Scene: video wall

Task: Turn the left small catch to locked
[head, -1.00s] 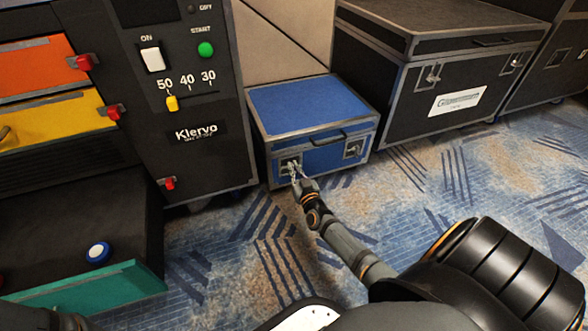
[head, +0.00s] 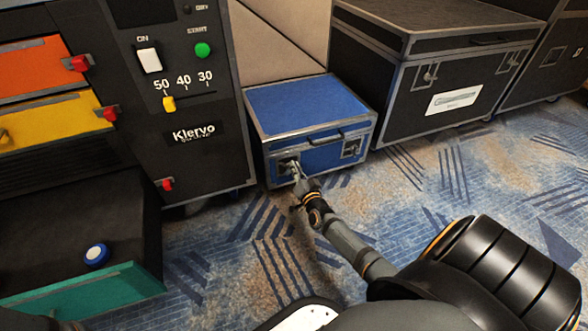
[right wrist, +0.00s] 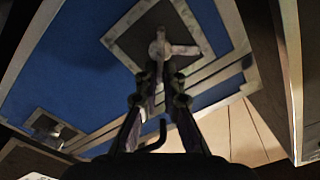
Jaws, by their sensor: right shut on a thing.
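The blue case (head: 310,106) stands on the floor with two small catches on its front. The left small catch (head: 284,166) is partly covered by my right gripper (head: 295,172). In the right wrist view the left catch shows a dark square plate with a pale frame (right wrist: 122,38), a round hub and a short lever pointing right (right wrist: 184,50). The fingertips of my right gripper (right wrist: 160,74) are closed together at the hub and lever, shut on the catch. The right small catch (head: 351,148) is untouched. My left gripper is out of view.
A black panel cabinet (head: 195,155) with switches stands close on the left of the blue case. A larger black case (head: 420,75) stands on the right. The patterned carpet (head: 430,200) in front is clear apart from my right arm.

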